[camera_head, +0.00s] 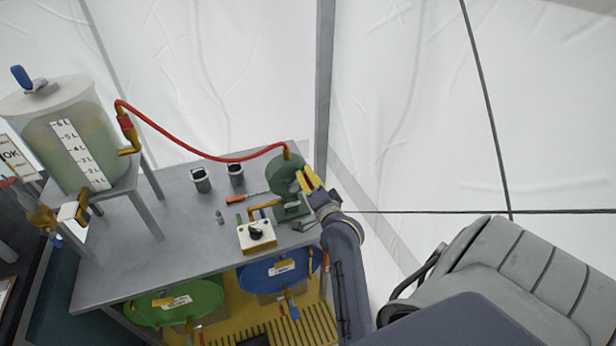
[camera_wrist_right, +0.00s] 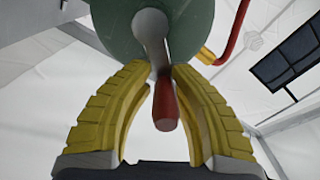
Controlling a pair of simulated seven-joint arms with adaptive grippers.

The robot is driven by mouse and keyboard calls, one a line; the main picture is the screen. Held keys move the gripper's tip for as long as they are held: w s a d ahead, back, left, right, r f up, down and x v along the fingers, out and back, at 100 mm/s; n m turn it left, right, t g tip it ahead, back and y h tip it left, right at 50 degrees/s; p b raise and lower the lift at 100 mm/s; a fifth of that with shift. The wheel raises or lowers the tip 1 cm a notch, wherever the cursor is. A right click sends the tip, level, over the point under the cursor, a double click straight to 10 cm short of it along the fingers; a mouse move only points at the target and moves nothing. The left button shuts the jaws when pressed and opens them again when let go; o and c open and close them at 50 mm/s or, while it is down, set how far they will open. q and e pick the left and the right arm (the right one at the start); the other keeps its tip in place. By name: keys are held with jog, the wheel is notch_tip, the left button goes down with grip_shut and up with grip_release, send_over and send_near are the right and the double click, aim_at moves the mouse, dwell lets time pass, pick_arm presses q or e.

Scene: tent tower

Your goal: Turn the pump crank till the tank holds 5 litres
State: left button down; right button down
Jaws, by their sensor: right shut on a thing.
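The green round pump (camera_head: 284,172) stands at the right end of the grey table. Its grey crank arm (camera_wrist_right: 151,35) and red handle (camera_wrist_right: 165,106) show in the right wrist view. My right gripper (camera_head: 307,179), with yellow fingers, is shut on the crank handle, one finger on each side. In the head view the fingers mostly hide the crank. The clear tank (camera_head: 45,150) stands on a raised stand at the left, with a litre scale (camera_head: 80,155) and greenish liquid inside. I cannot read the exact level. My left gripper is not in view.
A red hose (camera_head: 190,151) runs from the tank to the pump. On the table (camera_head: 170,225) are two dark cups, an orange-handled screwdriver (camera_head: 244,197) and a white box with a black knob (camera_head: 257,235). Green (camera_head: 178,304) and blue (camera_head: 275,273) drums are below.

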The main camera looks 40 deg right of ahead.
jog(key=shift+a+r, duration=0.1)
jog(key=c, duration=1.3)
grip_release()
jog(key=shift+o, duration=0.2)
notch_tip(320, 180, up, 10)
